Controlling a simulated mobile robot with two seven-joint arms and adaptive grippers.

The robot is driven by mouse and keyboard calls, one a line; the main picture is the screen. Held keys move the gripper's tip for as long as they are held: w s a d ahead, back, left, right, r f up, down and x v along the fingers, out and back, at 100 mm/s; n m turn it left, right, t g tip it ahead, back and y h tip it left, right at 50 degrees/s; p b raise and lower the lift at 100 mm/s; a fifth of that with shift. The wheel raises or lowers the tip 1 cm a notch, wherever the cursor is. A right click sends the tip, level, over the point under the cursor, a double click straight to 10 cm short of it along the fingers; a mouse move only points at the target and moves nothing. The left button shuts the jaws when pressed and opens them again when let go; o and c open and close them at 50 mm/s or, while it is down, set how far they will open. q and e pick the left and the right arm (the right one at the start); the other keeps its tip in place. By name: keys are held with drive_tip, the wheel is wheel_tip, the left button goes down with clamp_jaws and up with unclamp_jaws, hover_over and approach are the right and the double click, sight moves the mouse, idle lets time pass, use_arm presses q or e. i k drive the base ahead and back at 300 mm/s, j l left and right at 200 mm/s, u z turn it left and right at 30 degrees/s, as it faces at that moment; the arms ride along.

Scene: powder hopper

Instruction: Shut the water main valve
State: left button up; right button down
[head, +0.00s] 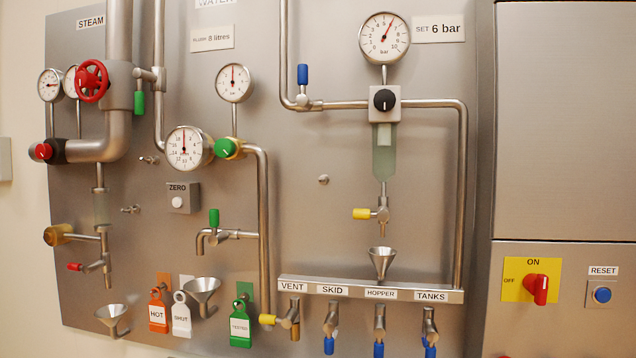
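No valve carries a readable "water main" label. Under the partly cut-off WATER sign (215,3), a vertical pipe (159,40) comes down beside the thick steam pipe. A valve (148,74) on it has a green lever (139,103) pointing straight down, roughly parallel to the pipe. The pipe leads to a round dial meter (184,148) with a green knob (226,148) at its right. A tap with a green upright lever (214,218) sits lower down. I cannot tell for certain which is the water main valve. Neither gripper is in view.
A red steam handwheel (91,81) stands close left of the green lever. Funnels (202,290) and hanging tags (182,318) are below. A labelled manifold (370,289) with several levers is at lower right. A red switch (536,288) is on the cabinet.

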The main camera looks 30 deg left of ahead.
sight(140, 74)
drive_tip(key=u, duration=1.75)
